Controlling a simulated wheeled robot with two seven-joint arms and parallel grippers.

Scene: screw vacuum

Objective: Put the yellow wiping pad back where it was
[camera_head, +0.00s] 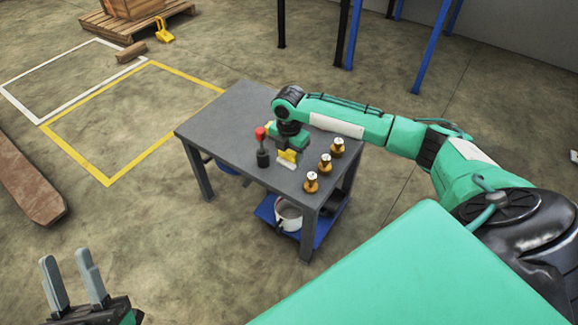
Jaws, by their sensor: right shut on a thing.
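The yellow wiping pad (285,157) shows as a small yellow patch at the tip of my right gripper (288,151), over the middle of the grey table (218,118). The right gripper is shut on it, and its body hides part of the pad. I cannot tell whether the pad touches the tabletop. My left gripper (75,279) is at the bottom left, away from the table, with its two grey fingers apart and nothing between them.
A dark tool with a red top (262,147) stands just left of the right gripper. Three small gold-and-black parts stand along the table's right side, the nearest (311,182) by the front edge. A white bucket (288,214) sits on the blue lower shelf. The table's left end is clear.

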